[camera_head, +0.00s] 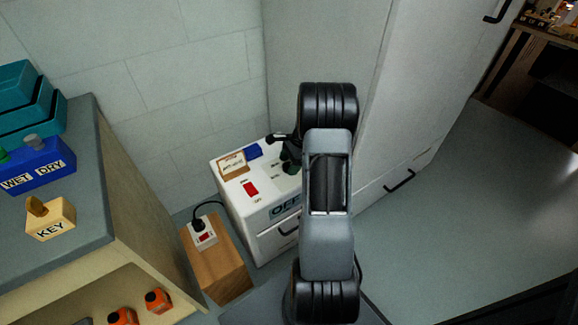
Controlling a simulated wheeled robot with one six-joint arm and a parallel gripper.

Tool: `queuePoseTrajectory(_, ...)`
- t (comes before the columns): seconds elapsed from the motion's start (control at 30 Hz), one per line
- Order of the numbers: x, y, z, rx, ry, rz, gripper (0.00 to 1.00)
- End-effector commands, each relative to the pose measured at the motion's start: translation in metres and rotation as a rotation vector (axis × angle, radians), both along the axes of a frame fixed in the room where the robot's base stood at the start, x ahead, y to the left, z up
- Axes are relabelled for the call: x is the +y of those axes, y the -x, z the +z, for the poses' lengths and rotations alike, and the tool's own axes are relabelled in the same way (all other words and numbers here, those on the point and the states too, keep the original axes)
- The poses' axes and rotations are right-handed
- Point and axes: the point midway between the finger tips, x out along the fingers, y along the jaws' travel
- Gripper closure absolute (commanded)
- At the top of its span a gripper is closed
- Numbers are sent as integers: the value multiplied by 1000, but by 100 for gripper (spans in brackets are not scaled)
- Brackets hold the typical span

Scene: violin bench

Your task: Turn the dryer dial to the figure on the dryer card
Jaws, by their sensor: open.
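The dryer (275,187) is a low white cabinet against the wall, with a red switch (250,189) on top and a dark sign reading OFF (285,208) on its front. A brown-framed card (233,164) stands on its top; its writing is too small to read. A dark green knob (290,161), which looks like the dial, sits at the right of the top, partly hidden by my arm. My gripper (282,142) is open, above the back right of the dryer top by this knob. I cannot tell whether it touches the knob.
A wooden block with a power socket (203,232) stands left of the dryer. The bench at left holds a KEY block (51,219) and a WET/DRY box (38,168). A tall grey cabinet (400,90) stands close behind. Floor at right is clear.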

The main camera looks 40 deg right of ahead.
Motion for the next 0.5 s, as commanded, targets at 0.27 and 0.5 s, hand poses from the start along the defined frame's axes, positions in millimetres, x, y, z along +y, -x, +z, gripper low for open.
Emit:
queuePoseTrajectory(0.27, 3, -1, -6, 0, 0, 1, 31)
queuePoseTrajectory(0.5, 3, -1, -6, 0, 0, 1, 38)
